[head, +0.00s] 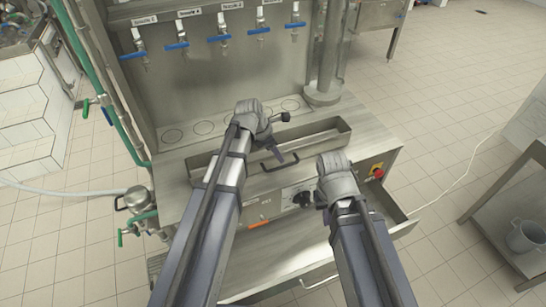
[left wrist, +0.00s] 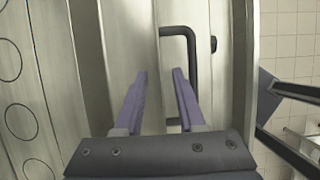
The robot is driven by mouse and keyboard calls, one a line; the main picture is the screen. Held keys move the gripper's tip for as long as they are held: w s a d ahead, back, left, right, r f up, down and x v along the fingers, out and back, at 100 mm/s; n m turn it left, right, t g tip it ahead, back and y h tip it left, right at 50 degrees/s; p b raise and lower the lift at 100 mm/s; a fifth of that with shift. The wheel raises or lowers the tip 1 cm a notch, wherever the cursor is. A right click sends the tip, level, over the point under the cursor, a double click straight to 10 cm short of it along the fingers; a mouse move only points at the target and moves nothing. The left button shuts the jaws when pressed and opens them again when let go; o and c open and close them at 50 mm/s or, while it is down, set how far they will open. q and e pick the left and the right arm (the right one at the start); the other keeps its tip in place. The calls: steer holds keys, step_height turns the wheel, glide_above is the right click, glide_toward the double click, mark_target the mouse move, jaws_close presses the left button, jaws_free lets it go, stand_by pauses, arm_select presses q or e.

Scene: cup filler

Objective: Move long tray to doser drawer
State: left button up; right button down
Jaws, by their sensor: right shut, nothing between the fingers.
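The long tray (head: 326,139) is a narrow metal box lying on the doser's top, below the taps. It has a black U-shaped handle (head: 280,162) at its front side. The handle also shows in the left wrist view (left wrist: 178,32), partly hidden behind one finger. My left gripper (head: 275,130) is open above the tray near the handle, with nothing between its fingers (left wrist: 160,85). My right gripper (head: 318,198) is shut and empty in front of the control panel, right of the handle. The doser drawer (head: 275,266) is pulled out below the panel, partly hidden by my arms.
Several taps with blue levers (head: 219,38) hang above the tray. A red emergency button (head: 377,172) sits at the panel's right end. A metal column (head: 326,60) stands behind right. A side table (head: 510,225) holds a grey pot (head: 525,236). Floor between is open.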

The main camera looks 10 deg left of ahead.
arm_select(q)
steer(key=b+x, duration=0.2)
steer(key=x, duration=0.2)
steer(key=shift+s+b, duration=0.1)
steer(key=shift+b, duration=0.3)
steer(key=shift+r, duration=0.1)
steer(key=shift+c, duration=0.4)
jaws_close()
stand_by(0.5)
